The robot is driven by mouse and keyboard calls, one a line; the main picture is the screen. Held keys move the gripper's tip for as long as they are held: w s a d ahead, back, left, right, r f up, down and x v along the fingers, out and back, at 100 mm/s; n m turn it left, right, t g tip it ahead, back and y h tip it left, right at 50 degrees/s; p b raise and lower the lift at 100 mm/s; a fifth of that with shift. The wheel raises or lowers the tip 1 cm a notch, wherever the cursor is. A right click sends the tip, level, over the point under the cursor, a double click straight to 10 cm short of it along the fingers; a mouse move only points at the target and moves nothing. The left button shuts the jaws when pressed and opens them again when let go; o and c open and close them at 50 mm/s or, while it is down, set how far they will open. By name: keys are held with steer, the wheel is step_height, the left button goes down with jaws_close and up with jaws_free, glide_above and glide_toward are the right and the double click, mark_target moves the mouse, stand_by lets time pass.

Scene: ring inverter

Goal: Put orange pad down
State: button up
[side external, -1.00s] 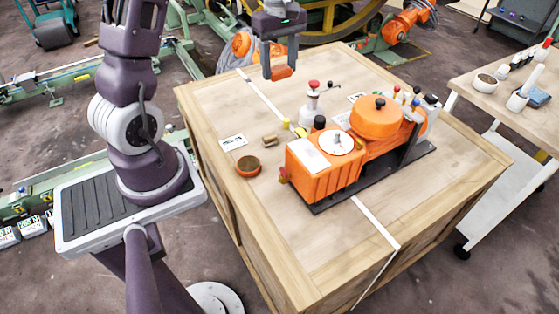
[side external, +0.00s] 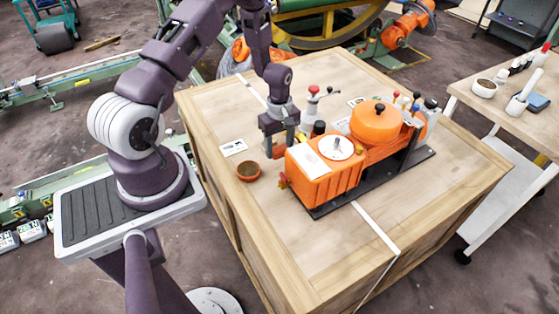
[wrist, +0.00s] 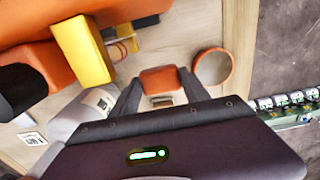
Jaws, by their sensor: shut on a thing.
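My gripper (side external: 281,145) is low over the table, just left of the orange machine (side external: 330,182). In the wrist view its two fingers are shut on the orange pad (wrist: 160,78), which sits between the fingertips. A small wooden piece (wrist: 161,100) shows by the pad's near edge, between the fingers. Whether the pad touches it or the table is hard to tell. In the side view the fingers mostly hide the pad.
A small round orange-brown bowl (side external: 249,171) stands close to the gripper; it also shows in the wrist view (wrist: 213,67). A yellow block (wrist: 83,50) is beside the machine. A printed card (side external: 233,148) lies left of the gripper. The table's front left is clear.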

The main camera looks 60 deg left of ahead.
mark_target(280, 166)
step_height(280, 166, down, 5)
steer(key=shift+f, duration=0.1)
steer(key=o, duration=1.6)
